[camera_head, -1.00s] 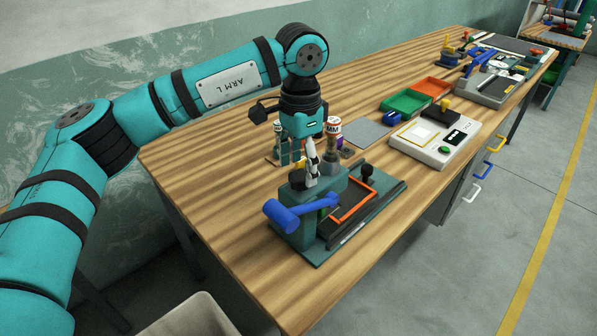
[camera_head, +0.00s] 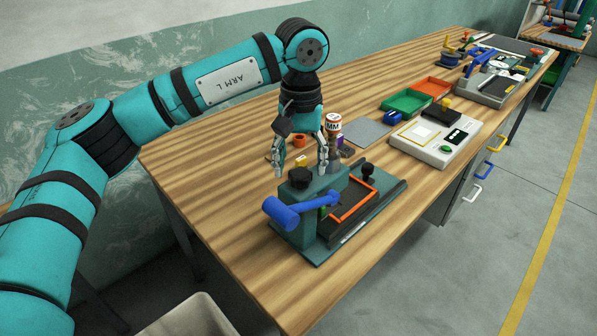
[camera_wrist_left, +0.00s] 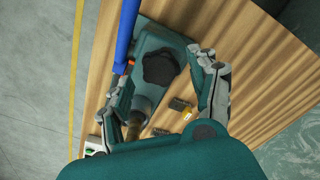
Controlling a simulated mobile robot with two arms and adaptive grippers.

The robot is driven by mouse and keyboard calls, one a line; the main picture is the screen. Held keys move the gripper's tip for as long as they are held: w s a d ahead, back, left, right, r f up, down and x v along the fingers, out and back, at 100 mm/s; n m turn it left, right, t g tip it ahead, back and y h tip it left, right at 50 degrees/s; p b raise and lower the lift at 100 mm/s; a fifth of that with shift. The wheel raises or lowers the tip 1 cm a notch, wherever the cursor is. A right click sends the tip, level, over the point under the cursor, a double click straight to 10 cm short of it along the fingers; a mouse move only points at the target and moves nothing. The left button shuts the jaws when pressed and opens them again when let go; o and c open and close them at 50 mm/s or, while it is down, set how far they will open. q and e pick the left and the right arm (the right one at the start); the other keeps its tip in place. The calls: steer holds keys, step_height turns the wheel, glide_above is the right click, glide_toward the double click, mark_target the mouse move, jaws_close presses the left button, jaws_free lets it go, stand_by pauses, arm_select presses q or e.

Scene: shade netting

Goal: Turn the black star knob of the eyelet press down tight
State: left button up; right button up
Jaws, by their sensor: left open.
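The eyelet press (camera_head: 325,238) is a dark green machine near the table's front edge, with a blue lever (camera_head: 298,209). Its black star knob (camera_head: 299,178) sits on top of the press body. It also shows in the left wrist view (camera_wrist_left: 160,66), between the fingers and beyond their tips. My left gripper (camera_head: 301,172) is open and points down, its fingers on either side of the knob in the head view. The fingers look apart from the knob; I cannot tell how far above it they are. My right gripper is in neither view.
The wooden table (camera_head: 220,190) has free room left of the press. A grey-white device (camera_head: 435,138) and green and orange trays (camera_head: 405,102) lie to the right.

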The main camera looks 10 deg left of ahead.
arm_select(q)
steer(key=shift+f+b, duration=0.95)
steer(key=shift+f, duration=0.55)
jaws_close()
steer(key=m, duration=0.3)
steer(key=shift+m, duration=0.4)
jaws_free()
